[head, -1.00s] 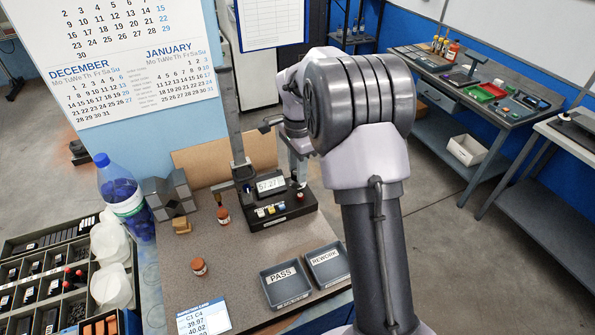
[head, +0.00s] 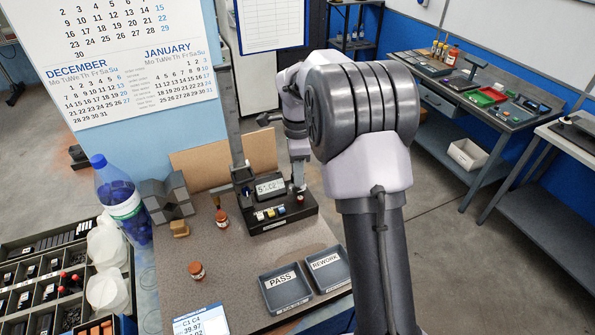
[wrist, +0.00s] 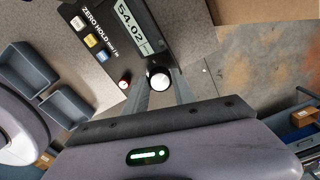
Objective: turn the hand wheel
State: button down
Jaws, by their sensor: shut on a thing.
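The gauge (head: 270,215) is a dark base with a digital display, coloured buttons and a tall column on the bench. In the wrist view, a round white-faced knob (wrist: 160,78), which I take as the hand wheel, sits at the end of the gauge base (wrist: 105,62), below the display. My gripper (wrist: 159,88) is shut on it, with one finger on each side. In the head view my gripper (head: 298,182) reaches down at the gauge's right end, and the knob is hidden there. The display (wrist: 134,26) reads about 54.02 in the wrist view.
A red-topped knob (wrist: 124,84) is close beside my left finger. The PASS tray (head: 286,303) and REWORK tray (head: 343,278) lie in front of the gauge. Bare bench lies between.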

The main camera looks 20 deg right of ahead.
jog(key=c, duration=1)
grip_release()
jog(key=shift+c, duration=0.2)
jog(key=shift+r, duration=0.1)
notch_tip(320, 180, up, 17)
jog(key=p, duration=0.4)
jog(key=shift+r+p, duration=0.15)
jog(key=shift+p, duration=0.2)
